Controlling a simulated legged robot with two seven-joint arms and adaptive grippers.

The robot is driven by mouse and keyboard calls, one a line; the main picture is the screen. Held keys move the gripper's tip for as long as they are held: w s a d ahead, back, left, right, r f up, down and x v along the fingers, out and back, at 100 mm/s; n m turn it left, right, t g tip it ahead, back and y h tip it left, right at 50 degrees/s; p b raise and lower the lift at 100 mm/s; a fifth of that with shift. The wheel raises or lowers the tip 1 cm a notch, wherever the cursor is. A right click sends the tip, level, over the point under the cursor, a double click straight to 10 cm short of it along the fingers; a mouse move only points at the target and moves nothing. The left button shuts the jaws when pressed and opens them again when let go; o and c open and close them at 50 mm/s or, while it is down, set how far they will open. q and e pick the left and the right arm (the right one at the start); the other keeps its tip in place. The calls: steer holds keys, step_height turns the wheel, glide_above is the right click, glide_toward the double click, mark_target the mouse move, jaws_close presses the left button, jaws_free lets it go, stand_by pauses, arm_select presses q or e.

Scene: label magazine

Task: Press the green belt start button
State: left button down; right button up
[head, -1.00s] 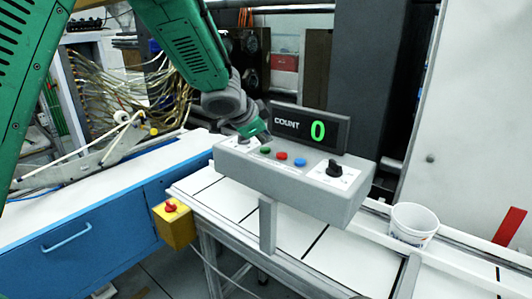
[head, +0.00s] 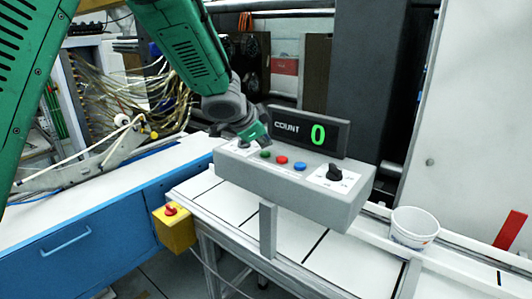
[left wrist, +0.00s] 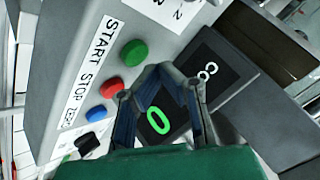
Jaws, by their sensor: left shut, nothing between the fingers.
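The green start button (head: 265,154) sits near the left end of the grey control box's top, beside a red button (head: 282,160) and a blue button (head: 300,166). My left gripper (head: 262,138) is just above and behind the green button, shut and empty. In the left wrist view the green button (left wrist: 133,52) is next to the START label, to the left of my fingertips (left wrist: 163,70). It looks apart from them, though the exact gap is hard to tell. The count display (head: 312,132) reads 0. My right gripper is not in view.
The grey control box (head: 285,190) stands on a post over a white belt (head: 235,205). A black rotary knob (head: 335,172) is at its right end. A white bucket (head: 413,228) stands to the right, and a yellow box with a red knob (head: 174,230) hangs at the left.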

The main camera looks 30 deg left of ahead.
arm_select(q)
steer(key=shift+f, duration=0.15)
steer(key=shift+s+f, duration=0.1)
steer(key=shift+f, duration=0.15)
